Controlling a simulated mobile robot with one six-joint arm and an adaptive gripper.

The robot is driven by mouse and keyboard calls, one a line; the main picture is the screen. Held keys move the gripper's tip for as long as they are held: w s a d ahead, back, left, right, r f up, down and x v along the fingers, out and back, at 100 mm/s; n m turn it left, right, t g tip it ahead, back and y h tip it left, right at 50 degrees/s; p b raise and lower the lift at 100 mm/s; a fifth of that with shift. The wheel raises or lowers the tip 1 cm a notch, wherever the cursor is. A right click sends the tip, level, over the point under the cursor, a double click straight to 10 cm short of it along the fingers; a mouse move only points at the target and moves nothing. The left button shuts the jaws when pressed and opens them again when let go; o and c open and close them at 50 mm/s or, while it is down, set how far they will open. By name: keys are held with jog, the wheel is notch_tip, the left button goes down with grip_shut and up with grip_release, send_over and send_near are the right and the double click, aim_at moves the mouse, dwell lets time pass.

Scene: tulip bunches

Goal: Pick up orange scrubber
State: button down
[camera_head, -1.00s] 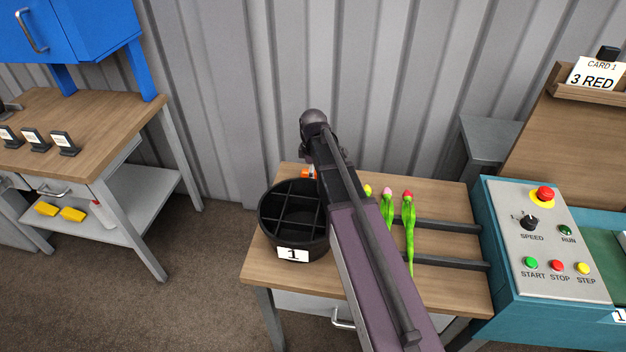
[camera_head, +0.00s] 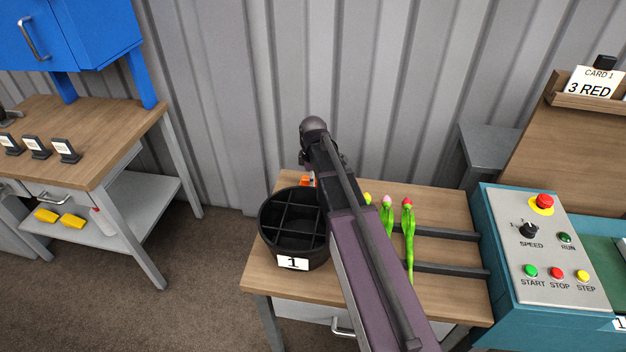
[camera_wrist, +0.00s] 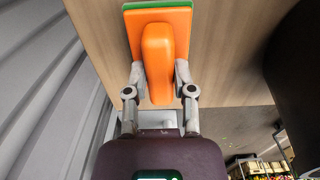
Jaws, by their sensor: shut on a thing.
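The orange scrubber (camera_wrist: 157,45) shows large in the wrist view, with an orange handle and a green pad edge behind it. My gripper (camera_wrist: 159,82) has one finger on each side of the handle and is shut on it. The wooden table top fills the picture behind the scrubber; I cannot tell whether the pad touches it. In the head view a small orange part of the scrubber (camera_head: 307,181) shows behind the black bucket, and my arm hides the rest and the gripper.
The black divided bucket (camera_head: 293,228) labelled 1 stands on the wooden table (camera_head: 262,272), close to the scrubber. A teal control panel (camera_head: 548,245) stands at the right. A corrugated wall (camera_head: 240,100) rises behind.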

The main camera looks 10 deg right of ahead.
jog(key=shift+r+p, duration=4.6)
jog(key=shift+r, duration=0.2)
jog(key=c, duration=1.3)
grip_release()
grip_shut()
notch_tip(320, 180, up, 16)
jog(key=p, duration=1.6)
jog(key=shift+s, duration=0.15)
